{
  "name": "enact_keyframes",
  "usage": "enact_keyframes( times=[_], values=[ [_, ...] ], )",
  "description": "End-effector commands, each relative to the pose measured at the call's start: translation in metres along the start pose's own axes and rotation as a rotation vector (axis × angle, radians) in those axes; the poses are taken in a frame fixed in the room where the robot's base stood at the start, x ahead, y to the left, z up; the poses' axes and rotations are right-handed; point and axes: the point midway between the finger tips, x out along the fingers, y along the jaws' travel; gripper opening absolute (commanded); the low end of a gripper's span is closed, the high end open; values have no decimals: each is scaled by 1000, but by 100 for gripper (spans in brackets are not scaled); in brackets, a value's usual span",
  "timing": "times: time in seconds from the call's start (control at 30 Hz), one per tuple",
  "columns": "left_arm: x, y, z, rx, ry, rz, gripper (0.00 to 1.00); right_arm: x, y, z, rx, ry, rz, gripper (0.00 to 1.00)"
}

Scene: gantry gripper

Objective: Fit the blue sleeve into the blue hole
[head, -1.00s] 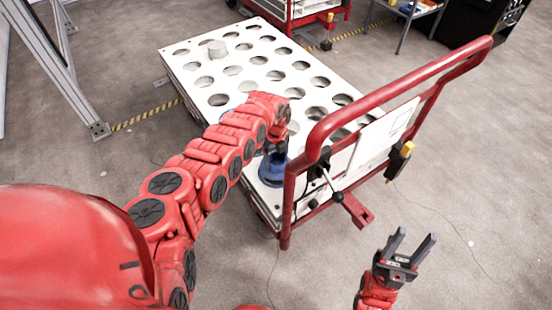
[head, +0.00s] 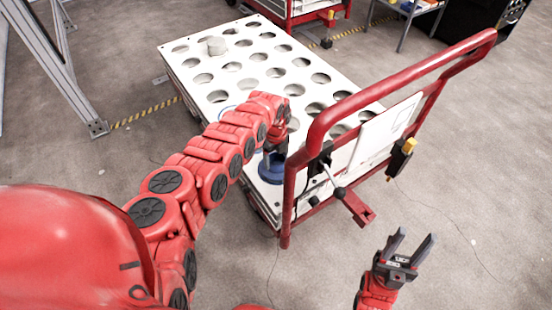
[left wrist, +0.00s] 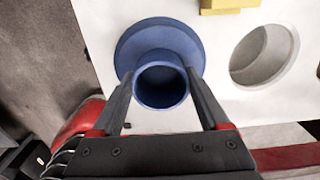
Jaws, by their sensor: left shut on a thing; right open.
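The blue sleeve (head: 271,170) is at the near corner of the white perforated top (head: 236,68), by the red handle. In the left wrist view the sleeve (left wrist: 160,88) shows a round tube opening facing me and a wide flange beyond it, close to the white surface. My left gripper (head: 274,148) is shut on the sleeve's tube, one finger on each side. The flange hides whatever lies under it, so I cannot tell if a hole is there. My right gripper (head: 410,246) is open and empty, right of the cart.
The cart's red handle (head: 400,80) rises close to the right of my left gripper. In the left wrist view an empty hole (left wrist: 263,55) and a yellow block (left wrist: 229,5) lie right of the sleeve.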

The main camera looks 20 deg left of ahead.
Motion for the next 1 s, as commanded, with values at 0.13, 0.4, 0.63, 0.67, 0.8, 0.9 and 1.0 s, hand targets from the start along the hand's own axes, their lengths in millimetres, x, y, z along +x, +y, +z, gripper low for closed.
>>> enact_keyframes(
  times=[0.13,0.4,0.63,0.67,0.8,0.9,1.0],
  values=[
    [5,0,0,0,0,0,8,-5,0,1,0,0,0,50],
    [12,0,0,0,0,0,8,-11,0,2,0,0,0,50],
    [10,0,0,0,0,0,100,-9,0,2,0,0,0,50],
    [10,0,0,0,0,0,100,-9,0,2,0,0,0,50],
    [8,0,0,0,0,0,100,-8,0,1,0,0,0,50],
    [-3,0,0,-1,1,-1,100,-3,0,1,0,0,0,50],
    [-23,1,2,-1,-1,-1,100,6,0,-1,0,0,0,50]
  ],
)
